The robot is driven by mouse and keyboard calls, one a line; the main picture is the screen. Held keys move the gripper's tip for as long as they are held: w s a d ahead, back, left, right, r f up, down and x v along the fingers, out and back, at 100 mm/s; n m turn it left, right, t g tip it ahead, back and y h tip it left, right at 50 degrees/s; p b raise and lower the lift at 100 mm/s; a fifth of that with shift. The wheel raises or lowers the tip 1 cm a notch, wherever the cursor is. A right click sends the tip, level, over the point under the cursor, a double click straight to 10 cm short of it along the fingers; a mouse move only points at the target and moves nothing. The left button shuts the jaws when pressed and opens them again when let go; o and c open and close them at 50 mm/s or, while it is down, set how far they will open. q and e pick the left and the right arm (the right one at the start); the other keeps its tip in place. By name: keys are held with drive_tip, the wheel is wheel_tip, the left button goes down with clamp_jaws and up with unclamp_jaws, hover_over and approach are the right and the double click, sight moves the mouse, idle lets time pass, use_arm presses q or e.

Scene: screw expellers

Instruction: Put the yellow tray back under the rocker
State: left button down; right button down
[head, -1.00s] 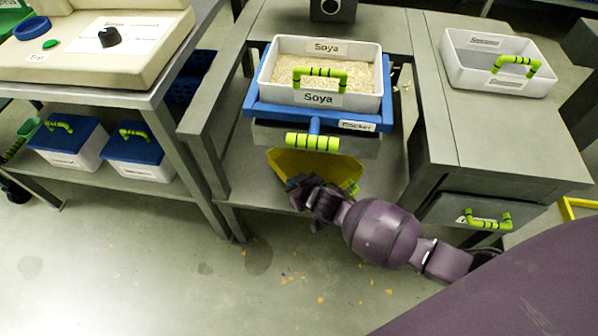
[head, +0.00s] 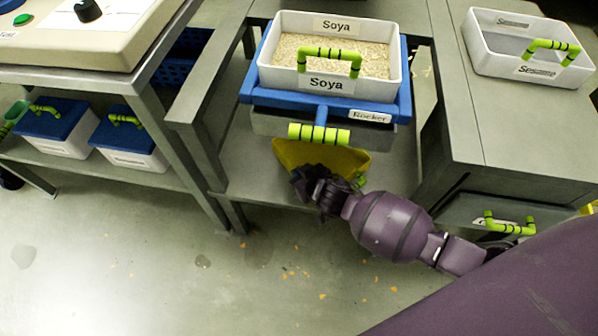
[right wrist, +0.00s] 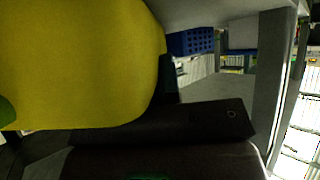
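The yellow tray (head: 335,159) shows below the front of the blue rocker (head: 275,97) in the head view, partly under its grey lower part. A green handle piece (head: 360,181) shows at the tray's right side. My right gripper (head: 308,186) is at the tray's near left edge and covers part of it. In the right wrist view the yellow tray (right wrist: 75,60) fills the upper left, close to a dark gripper finger (right wrist: 200,122). Whether the fingers are closed on the tray is not clear. My left gripper is not in view.
A white Soya tray (head: 325,88) sits on the rocker, above its green front handle (head: 319,134). Table legs (head: 200,165) stand left of the yellow tray. A cabinet with a drawer (head: 490,215) stands right. The floor in front is open, with scattered orange bits.

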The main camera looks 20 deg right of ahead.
drive_tip(key=shift+f, duration=0.1)
drive_tip(key=c, duration=1.3)
unclamp_jaws()
